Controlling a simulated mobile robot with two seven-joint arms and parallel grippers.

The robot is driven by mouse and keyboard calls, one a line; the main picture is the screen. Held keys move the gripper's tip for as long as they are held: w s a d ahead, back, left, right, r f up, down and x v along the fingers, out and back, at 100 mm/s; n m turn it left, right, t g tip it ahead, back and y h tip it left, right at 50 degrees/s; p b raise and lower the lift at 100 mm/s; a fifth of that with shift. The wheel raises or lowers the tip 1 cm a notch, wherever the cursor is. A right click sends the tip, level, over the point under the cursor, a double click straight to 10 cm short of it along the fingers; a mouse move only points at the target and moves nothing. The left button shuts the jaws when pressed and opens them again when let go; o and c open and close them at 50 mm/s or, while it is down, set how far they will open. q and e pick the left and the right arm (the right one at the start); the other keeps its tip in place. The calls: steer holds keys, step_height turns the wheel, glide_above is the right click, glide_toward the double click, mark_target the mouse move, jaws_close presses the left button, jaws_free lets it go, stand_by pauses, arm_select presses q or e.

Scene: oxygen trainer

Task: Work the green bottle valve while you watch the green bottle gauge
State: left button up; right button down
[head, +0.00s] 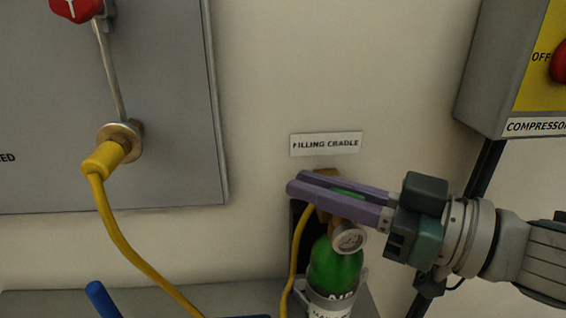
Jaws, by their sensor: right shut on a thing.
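The green bottle (335,265) stands upright in the filling cradle, low in the middle of the head view, with a label reading AIR. Its round gauge (348,239) sits at the neck and faces me; its needle is too small to read. My right gripper (310,188) comes in from the right, its purple fingers around the green valve (346,192) on top of the bottle. It is shut on the valve, which the fingers partly hide. My left gripper is not in view.
A yellow hose (128,248) hangs from a fitting on the grey panel (170,90) at left. A compressor box (500,70) with a red button is at upper right. A blue handle (101,299) shows at lower left. A sign (326,143) reads FILLING CRADLE.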

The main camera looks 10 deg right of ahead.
stand_by(0.4)
steer(key=c, duration=0.9)
jaws_free()
steer(key=v, duration=1)
steer(key=shift+w, duration=0.1)
